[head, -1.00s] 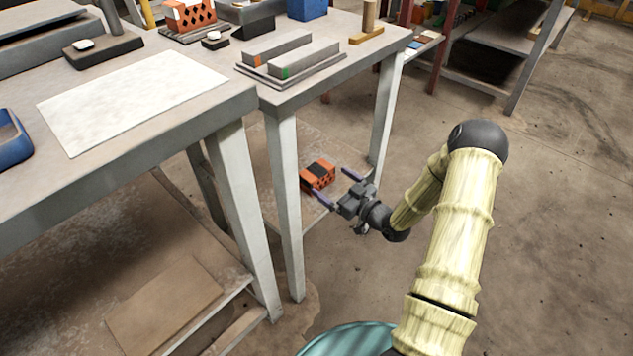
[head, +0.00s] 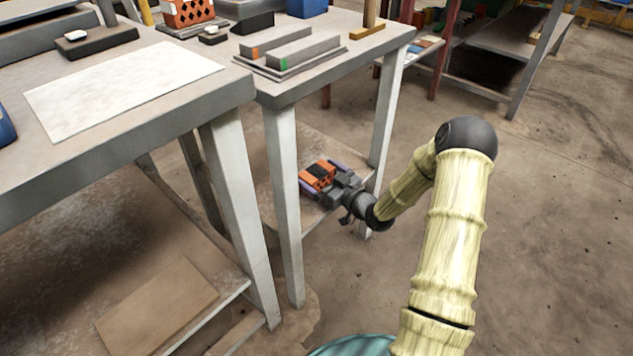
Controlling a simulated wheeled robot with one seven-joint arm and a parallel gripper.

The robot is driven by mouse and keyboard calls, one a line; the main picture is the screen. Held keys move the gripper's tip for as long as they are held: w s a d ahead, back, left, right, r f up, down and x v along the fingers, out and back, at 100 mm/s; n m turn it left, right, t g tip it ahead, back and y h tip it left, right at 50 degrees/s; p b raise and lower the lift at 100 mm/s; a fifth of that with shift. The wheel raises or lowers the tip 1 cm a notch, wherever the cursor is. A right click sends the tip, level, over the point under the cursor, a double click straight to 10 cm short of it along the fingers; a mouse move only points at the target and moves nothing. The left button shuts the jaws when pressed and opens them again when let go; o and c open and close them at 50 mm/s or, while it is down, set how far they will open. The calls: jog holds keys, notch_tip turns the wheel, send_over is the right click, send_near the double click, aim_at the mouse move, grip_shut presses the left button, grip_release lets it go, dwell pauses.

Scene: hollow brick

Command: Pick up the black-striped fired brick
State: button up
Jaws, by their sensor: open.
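The black-striped fired brick (head: 317,176) is orange with dark holes and a black band across its top. It sits on the low shelf under the right-hand table, between that table's legs. My gripper (head: 323,179) is open at the brick, with one purple finger on its far right side and the other on its near left side. The fingers appear to straddle the brick. I cannot tell whether they touch it.
Table legs (head: 283,190) and (head: 387,120) stand on either side of my gripper. The tabletop above holds two grey bars on a plate (head: 285,52). Another orange brick (head: 187,12) stands at the back. Open floor (head: 560,220) lies to the right.

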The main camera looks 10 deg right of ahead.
aim_at(321, 174)
jog(key=shift+c, duration=0.2)
jog(key=c, duration=0.9)
jog(key=shift+o, duration=0.2)
notch_tip(321, 174, up, 10)
jog(key=p, duration=0.5)
jog(key=shift+p, duration=0.4)
